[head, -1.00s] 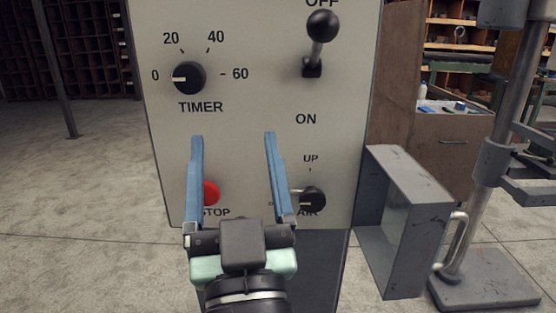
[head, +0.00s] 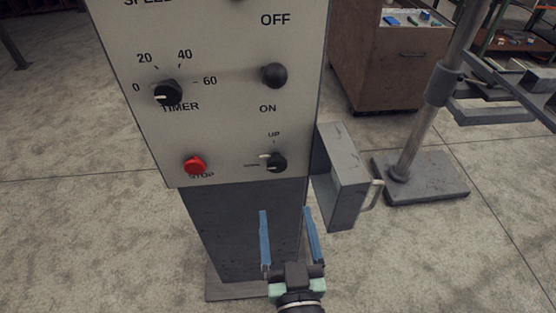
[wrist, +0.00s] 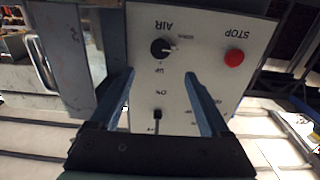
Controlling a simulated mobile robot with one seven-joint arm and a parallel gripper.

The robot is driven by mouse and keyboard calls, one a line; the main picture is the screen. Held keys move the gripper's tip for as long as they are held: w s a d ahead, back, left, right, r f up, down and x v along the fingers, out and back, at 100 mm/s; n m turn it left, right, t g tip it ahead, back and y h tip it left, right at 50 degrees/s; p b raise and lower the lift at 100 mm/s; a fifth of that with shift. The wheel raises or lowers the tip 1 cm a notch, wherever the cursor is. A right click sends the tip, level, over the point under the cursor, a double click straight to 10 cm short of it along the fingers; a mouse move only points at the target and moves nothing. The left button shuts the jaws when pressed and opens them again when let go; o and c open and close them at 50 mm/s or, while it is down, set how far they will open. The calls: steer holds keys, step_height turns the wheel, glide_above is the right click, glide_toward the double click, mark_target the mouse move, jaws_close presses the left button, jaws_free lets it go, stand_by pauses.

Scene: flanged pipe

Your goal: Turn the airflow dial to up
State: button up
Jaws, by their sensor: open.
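The airflow dial (head: 277,163) is a round black knob at the lower right of the pale control panel (head: 225,125). Its white pointer faces left, toward the DOWN mark; the UP mark (head: 273,134) is above it. In the upside-down wrist view the dial (wrist: 159,48) shows whole, with its pointer to the right and UP below it. My gripper (head: 286,211) is open and empty, with two blue fingers. In the head view it appears below the dial, over the dark pedestal. In the wrist view the dial lies beyond the gap between the fingertips (wrist: 160,73), apart from them.
A red STOP button (head: 195,164) is left of the dial. The timer knob (head: 168,93) and a black-knobbed lever (head: 274,76) are above. A grey open box with a handle (head: 340,185) is close on the right. A metal stand (head: 420,180) is farther right.

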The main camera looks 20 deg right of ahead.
mark_target(278, 166)
steer(key=x, duration=1.2)
steer(key=shift+w, duration=0.1)
jaws_close()
